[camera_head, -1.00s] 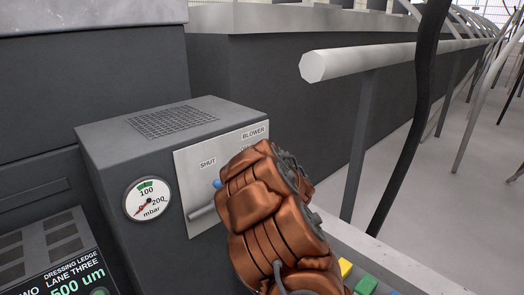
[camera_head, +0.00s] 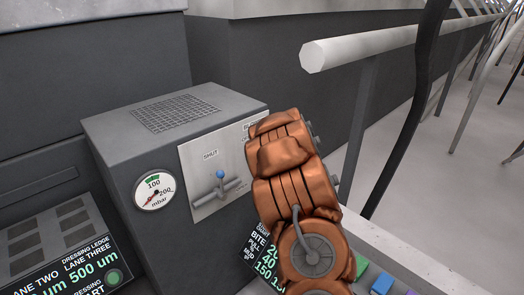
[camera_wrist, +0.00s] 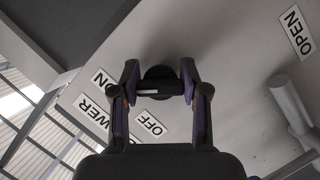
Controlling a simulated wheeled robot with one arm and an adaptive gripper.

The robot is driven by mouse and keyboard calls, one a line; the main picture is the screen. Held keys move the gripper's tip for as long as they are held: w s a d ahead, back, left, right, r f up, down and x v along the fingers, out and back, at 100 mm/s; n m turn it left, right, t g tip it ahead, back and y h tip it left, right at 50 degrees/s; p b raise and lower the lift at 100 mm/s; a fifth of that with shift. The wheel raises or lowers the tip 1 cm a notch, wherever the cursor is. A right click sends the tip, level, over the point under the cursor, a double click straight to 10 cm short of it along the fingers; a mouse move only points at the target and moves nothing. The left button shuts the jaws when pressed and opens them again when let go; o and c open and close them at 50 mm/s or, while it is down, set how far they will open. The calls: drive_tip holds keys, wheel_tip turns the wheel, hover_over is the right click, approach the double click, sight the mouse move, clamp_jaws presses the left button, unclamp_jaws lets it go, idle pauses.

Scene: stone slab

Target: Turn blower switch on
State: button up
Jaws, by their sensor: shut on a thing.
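In the wrist view the blower switch (camera_wrist: 158,73) is a round black knob with a white bar mark, which lies about level in the picture. My gripper (camera_wrist: 160,91) has its two fingers on either side of the knob and is shut on it. An OFF label (camera_wrist: 149,123) is below the knob and an ON label (camera_wrist: 103,78) is to its left, partly hidden by a finger. The BLOWER label (camera_wrist: 95,113) is partly covered too. In the head view my arm hides the switch, and only the edge of its label shows on the panel (camera_head: 203,199).
A lever with a blue knob (camera_head: 220,174) sits on the same panel beside a SHUT label (camera_head: 211,155). A pressure gauge (camera_head: 154,190) is on the grey box (camera_head: 120,165). A white rail (camera_head: 380,43) runs behind my arm at right, with a black cable (camera_head: 412,120).

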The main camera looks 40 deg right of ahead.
drive_tip(key=o, duration=1.2)
drive_tip(key=shift+c, duration=0.2)
drive_tip(key=shift+s, duration=0.1)
drive_tip(key=v, duration=1.1)
drive_tip(key=shift+s+a, duration=0.2)
drive_tip(key=shift+s, duration=0.15)
